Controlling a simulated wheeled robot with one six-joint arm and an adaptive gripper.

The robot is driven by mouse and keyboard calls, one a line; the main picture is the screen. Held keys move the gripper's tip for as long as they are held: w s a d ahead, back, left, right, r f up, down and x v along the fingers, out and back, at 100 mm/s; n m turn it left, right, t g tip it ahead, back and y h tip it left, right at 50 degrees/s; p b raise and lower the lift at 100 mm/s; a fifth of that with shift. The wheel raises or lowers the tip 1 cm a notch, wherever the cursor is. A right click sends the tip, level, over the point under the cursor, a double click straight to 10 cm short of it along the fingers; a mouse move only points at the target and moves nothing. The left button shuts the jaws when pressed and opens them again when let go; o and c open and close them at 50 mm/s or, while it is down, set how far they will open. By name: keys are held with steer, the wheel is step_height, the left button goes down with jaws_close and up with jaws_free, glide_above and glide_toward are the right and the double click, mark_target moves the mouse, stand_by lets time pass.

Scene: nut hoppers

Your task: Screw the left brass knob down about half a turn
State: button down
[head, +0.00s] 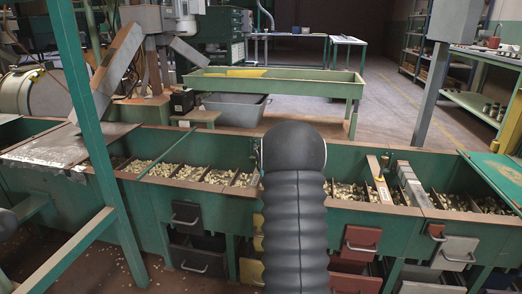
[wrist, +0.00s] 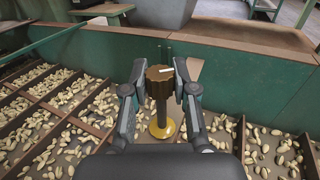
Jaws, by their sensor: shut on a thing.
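The left brass knob (wrist: 159,84) is in the middle of the wrist view. It is dark brown and fluted, with a pale mark on its top, and stands upright above a round yellow base (wrist: 162,126) on the hopper floor. My gripper (wrist: 160,73) has one finger on each side of the knob, near its top, and is shut on it. In the head view my arm hides the gripper and this knob. A small brass-coloured piece (head: 384,160) stands at the hopper's back wall on the right; it may be another knob.
Green hopper walls (wrist: 235,70) rise behind the knob. Brown dividers (wrist: 40,102) split the bays of nuts on both sides. A grey block row (head: 410,184) lies across the hopper on the right. A green trough table (head: 275,86) stands behind.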

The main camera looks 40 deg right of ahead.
steer(key=shift+r, duration=0.2)
steer(key=c, duration=0.9)
jaws_free()
steer(key=shift+f, duration=0.1)
steer(key=shift+s, duration=0.2)
steer(key=v, duration=0.7)
steer(key=shift+w+a, duration=0.1)
steer(key=shift+a, duration=0.05)
